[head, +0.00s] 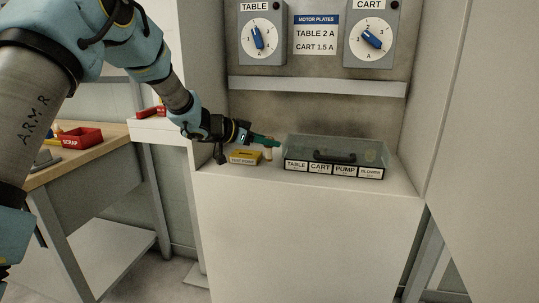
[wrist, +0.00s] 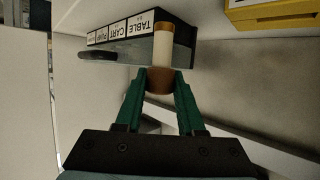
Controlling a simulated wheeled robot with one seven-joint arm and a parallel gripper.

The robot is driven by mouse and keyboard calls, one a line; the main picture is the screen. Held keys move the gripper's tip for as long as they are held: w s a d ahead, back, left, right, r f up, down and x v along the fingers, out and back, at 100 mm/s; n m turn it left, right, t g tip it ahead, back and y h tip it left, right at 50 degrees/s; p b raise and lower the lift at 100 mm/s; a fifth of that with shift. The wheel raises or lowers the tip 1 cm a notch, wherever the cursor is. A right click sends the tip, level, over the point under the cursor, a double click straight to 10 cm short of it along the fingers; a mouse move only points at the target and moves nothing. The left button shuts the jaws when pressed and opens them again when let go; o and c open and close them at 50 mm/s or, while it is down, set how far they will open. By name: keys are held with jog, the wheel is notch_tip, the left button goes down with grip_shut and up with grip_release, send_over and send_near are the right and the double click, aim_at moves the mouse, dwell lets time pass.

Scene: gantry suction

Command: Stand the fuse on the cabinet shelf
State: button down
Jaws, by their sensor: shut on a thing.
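My gripper (head: 272,143) is shut on a fuse (head: 268,154) over the cabinet shelf (head: 228,171), just left of a clear-lidded fuse box (head: 335,149). The fuse is a pale cylinder with copper-coloured end caps. In the wrist view the green fingers of my gripper (wrist: 161,79) pinch one end cap, and the fuse (wrist: 163,50) extends away from them. It looks about upright in the head view. I cannot tell whether its lower end touches the shelf.
The fuse box has a black handle and labels TABLE, CART, PUMP and BLOWER. A yellow box (head: 245,157) sits left of the fuse. Two dials, TABLE (head: 258,38) and CART (head: 373,40), hang above a narrow ledge (head: 315,87). A red scrap bin (head: 80,138) stands on the left bench.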

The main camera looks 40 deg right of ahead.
aim_at(268, 161)
jog(key=shift+f, duration=1.9)
jog(key=shift+f, duration=0.1)
jog(key=c, duration=0.5)
grip_release()
jog(key=shift+w+a, duration=0.1)
jog(key=shift+a, duration=0.15)
jog(key=b+v, duration=0.1)
jog(key=v, duration=1)
jog(key=shift+a+r, duration=0.3)
